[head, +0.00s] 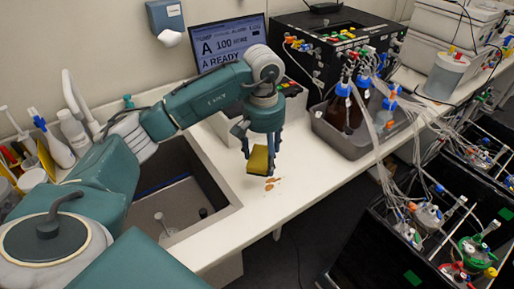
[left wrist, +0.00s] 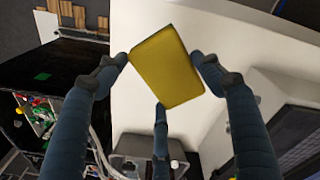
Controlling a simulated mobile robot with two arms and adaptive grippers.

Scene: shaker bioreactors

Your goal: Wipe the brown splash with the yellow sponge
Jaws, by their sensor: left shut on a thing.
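The yellow sponge (head: 258,160) is held in my left gripper (head: 259,146), whose fingers point down over the white counter. In the left wrist view the sponge (left wrist: 167,66) sits between the fingertips of my left gripper (left wrist: 165,70), its broad yellow face showing. The brown splash (head: 271,183) is a few small spots on the counter, just below and right of the sponge. The sponge looks slightly above the counter; contact cannot be told. The splash does not show in the left wrist view. My right gripper is in neither view.
A sink (head: 185,205) opens left of the splash. A grey tray (head: 343,143) with brown bottles stands to the right, beside a black box (head: 310,62) with coloured knobs. Bioreactors with tubing (head: 430,215) stand at the lower right. The counter's front edge is near the splash.

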